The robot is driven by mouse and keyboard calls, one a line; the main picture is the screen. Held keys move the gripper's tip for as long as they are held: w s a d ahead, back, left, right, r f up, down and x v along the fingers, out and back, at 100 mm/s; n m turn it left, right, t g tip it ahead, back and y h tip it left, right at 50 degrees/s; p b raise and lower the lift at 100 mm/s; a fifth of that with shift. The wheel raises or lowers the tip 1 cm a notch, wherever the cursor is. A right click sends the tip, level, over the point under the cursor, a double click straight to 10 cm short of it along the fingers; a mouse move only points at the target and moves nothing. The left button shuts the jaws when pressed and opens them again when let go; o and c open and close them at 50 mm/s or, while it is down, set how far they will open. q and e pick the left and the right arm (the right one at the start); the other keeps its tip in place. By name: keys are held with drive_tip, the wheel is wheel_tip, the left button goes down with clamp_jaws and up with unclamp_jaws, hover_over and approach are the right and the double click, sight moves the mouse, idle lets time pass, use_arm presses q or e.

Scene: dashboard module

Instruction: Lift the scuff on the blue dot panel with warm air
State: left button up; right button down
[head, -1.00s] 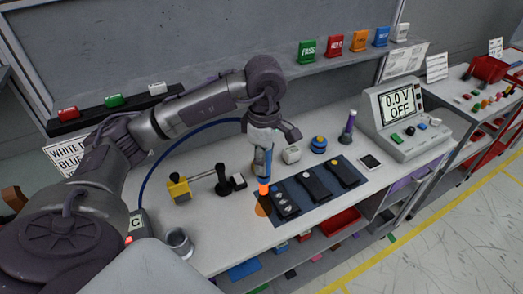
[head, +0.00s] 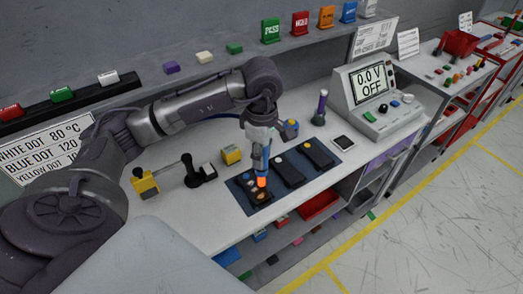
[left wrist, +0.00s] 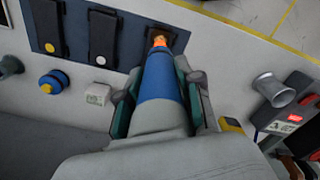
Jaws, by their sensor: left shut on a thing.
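My left gripper (head: 260,138) is shut on a blue hot-air tool (head: 259,160) that points down with a glowing orange tip. The tool also shows in the left wrist view (left wrist: 159,82), between the fingers. The tip is just above the leftmost dark panel (head: 252,191), and an orange glow lies on that panel; contact cannot be told. In the wrist view the other two panels carry a yellow dot (left wrist: 50,48) and a whitish dot (left wrist: 101,60). The leftmost panel's dot and scuff are not clear behind the tool and glow. My right gripper is not in view.
The panels lie on a dark blue mat (head: 236,184) near the bench's front edge. A yellow-and-black fixture (head: 145,183) and a yellow block (head: 231,154) stand left.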

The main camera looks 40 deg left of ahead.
use_arm(q)
drive_tip(key=shift+s+r, duration=0.1)
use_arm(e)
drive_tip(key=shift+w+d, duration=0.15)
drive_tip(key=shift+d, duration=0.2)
use_arm(q)
drive_tip(key=shift+a, duration=0.15)
drive_tip(key=shift+w+a+b, duration=0.4)
drive_tip(key=shift+a+b, duration=0.05)
drive_tip(key=shift+a, duration=0.45)
drive_tip(key=shift+w+a+b, duration=0.4)
drive_tip(key=shift+w+a, duration=0.05)
drive_tip(key=shift+a, duration=0.45)
drive_tip(key=shift+w+a+b, duration=0.4)
drive_tip(key=shift+a+b, duration=0.05)
drive_tip(key=shift+a, duration=0.45)
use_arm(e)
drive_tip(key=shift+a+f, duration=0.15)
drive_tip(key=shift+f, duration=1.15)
use_arm(q)
drive_tip(key=shift+d, duration=0.1)
